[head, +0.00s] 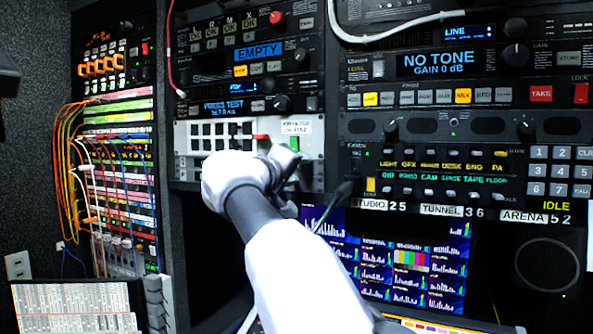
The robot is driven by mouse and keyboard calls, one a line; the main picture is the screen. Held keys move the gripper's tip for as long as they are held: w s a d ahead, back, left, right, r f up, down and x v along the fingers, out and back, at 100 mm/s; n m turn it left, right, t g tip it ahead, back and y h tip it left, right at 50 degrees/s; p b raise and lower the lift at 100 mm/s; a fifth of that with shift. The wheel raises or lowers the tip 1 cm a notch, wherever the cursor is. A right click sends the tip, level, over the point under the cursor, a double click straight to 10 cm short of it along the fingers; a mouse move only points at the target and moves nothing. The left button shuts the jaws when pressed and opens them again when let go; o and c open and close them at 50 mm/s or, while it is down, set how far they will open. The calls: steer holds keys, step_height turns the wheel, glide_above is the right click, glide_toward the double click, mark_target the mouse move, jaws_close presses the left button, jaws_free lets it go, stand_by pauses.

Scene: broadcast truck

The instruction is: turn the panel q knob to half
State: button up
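No label reading "panel q" is legible, so I cannot tell which knob it is. Several dark round knobs show in the head view: a large one (515,55) right of the blue "NO TONE" display, one (282,102) right of the "PRESS TEST" display, and one (391,130) on the dark strip below. My white arm rises from the bottom centre to the pale panel (315,142) with black square buttons. My gripper (284,164) is in front of this panel's lower right part, mostly hidden by my wrist. Its finger opening and any contact are unclear.
Orange and white cables (65,165) hang at the left rack. A white cable (390,33) loops over the top right panel. A screen with coloured bars (410,260) sits below the panels, and a round speaker (540,265) at lower right. A thin dark stalk (333,207) stands right of my wrist.

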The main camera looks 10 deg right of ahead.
steer(key=v, duration=1.7)
steer(key=shift+s+a, duration=0.15)
